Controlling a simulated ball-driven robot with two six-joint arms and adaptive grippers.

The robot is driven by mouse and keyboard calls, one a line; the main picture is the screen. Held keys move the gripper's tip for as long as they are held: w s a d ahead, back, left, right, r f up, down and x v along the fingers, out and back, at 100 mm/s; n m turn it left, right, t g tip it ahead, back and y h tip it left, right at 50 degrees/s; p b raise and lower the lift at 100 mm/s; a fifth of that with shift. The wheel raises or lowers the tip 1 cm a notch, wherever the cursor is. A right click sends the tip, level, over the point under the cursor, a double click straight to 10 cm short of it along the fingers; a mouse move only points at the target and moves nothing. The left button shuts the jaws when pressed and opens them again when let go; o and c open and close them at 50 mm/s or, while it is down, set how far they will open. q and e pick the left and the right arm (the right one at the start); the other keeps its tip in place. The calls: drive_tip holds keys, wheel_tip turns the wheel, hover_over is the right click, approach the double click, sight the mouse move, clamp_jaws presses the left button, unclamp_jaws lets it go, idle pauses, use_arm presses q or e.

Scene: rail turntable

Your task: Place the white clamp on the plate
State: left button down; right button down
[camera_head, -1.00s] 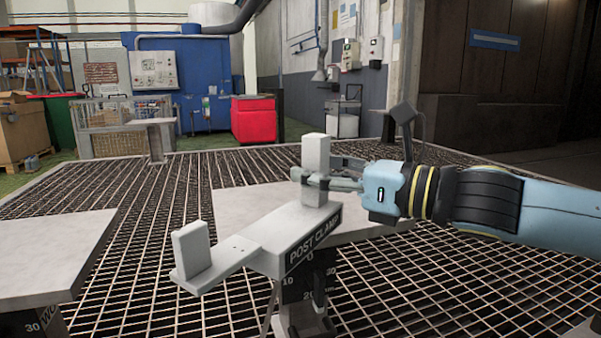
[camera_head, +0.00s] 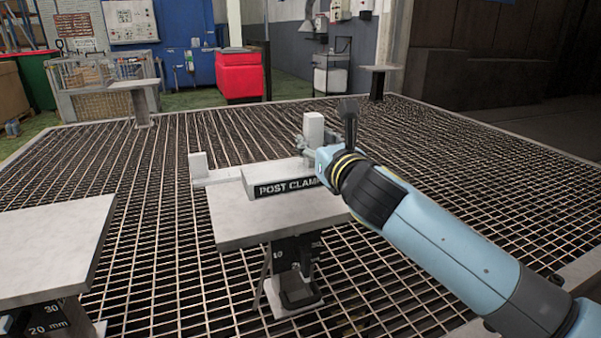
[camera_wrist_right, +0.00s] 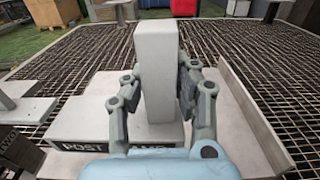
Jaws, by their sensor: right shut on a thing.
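The white clamp (camera_head: 282,170), labelled POST CLAMP, lies level above the far part of the grey plate (camera_head: 255,228). It has a short upright post at its left end and a taller block at its right. My right gripper (camera_head: 310,148) is at the taller block. In the wrist view, its fingers (camera_wrist_right: 157,85) are shut on both sides of this block (camera_wrist_right: 156,45). I cannot tell if the clamp's underside touches the plate. My left gripper is not in view.
A second grey plate (camera_head: 45,245) on a post stands at the near left, with a gap between. Open metal grating (camera_head: 160,240) surrounds both. Farther off are a small stand (camera_head: 135,88), a red cabinet (camera_head: 240,76) and a blue wall panel (camera_head: 180,40).

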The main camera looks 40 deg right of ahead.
sight(301, 160)
drive_tip(key=w+f, duration=0.1)
drive_tip(key=w+f+b, duration=0.1)
drive_tip(key=w, duration=0.1)
drive_tip(key=shift+w+a, duration=0.1)
drive_tip(key=shift+a, duration=0.1)
wheel_tip(301, 160, down, 3)
drive_tip(key=shift+b, duration=1.1)
drive_tip(key=shift+f+b, duration=0.4)
drive_tip(key=shift+f, duration=0.15)
drive_tip(key=shift+r, duration=0.2)
drive_tip(key=c, duration=1.5)
unclamp_jaws()
drive_tip(key=shift+f, duration=0.3)
drive_tip(key=o, duration=0.5)
drive_tip(key=shift+c, duration=0.2)
drive_tip(key=shift+r, duration=0.1)
